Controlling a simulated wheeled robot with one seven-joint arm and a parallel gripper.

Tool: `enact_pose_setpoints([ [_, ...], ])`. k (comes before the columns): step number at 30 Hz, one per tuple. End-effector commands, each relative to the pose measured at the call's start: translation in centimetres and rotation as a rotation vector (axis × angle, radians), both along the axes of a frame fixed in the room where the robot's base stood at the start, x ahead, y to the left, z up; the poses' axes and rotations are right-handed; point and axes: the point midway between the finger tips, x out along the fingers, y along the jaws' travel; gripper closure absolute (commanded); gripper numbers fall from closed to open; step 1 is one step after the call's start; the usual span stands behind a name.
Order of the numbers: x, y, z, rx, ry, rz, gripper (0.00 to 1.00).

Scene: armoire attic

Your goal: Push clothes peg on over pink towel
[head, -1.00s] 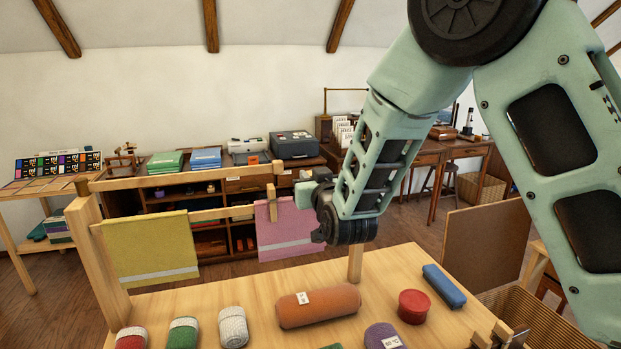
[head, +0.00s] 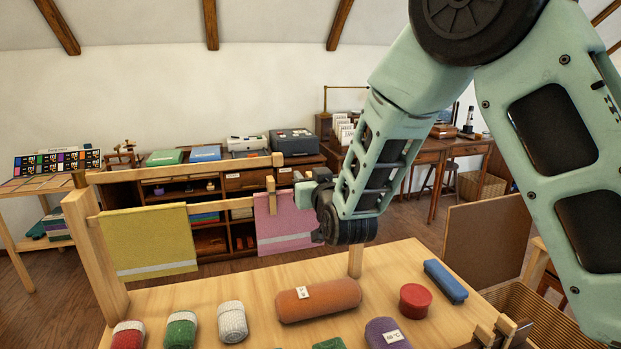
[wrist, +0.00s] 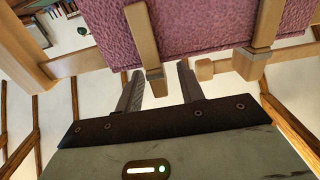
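The pink towel (head: 286,222) hangs over the lower wooden rail (head: 232,204). It fills the top of the wrist view (wrist: 195,25). A wooden clothes peg (head: 271,197) sits upright on the rail at the towel's left part. The wrist view shows two pegs against the towel, one at the centre (wrist: 143,40) and one at the right (wrist: 265,35). My gripper (wrist: 160,75) is open, its two dark fingers apart. The end of the centre peg shows between the fingertips, with no clear grip on it. In the head view my gripper (head: 298,180) is beside the towel, partly hidden by my wrist.
A yellow towel (head: 150,240) hangs on the same rail at the left. An upper rail (head: 190,170) runs above. Several rolls and an orange bolster (head: 318,301) lie on the table (head: 260,325). A wicker basket (head: 545,320) stands at the right.

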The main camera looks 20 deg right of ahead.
Motion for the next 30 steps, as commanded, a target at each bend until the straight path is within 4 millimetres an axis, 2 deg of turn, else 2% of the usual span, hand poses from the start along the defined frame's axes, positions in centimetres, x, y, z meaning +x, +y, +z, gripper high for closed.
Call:
enact_pose_setpoints([
  [7, -0.2, 0.0, 0.0, 0.000, 0.000, 0.000, 0.62],
  [11, -1.3, 0.0, -0.1, 0.001, -0.001, 0.001, 0.62],
  [14, -3.0, 0.0, -0.2, 0.001, 0.000, 0.000, 0.62],
  [25, -11.8, 0.1, -0.2, 0.001, 0.000, 0.003, 0.62],
  [30, -12.0, -0.1, -0.6, 0.000, -0.007, -0.012, 0.62],
])
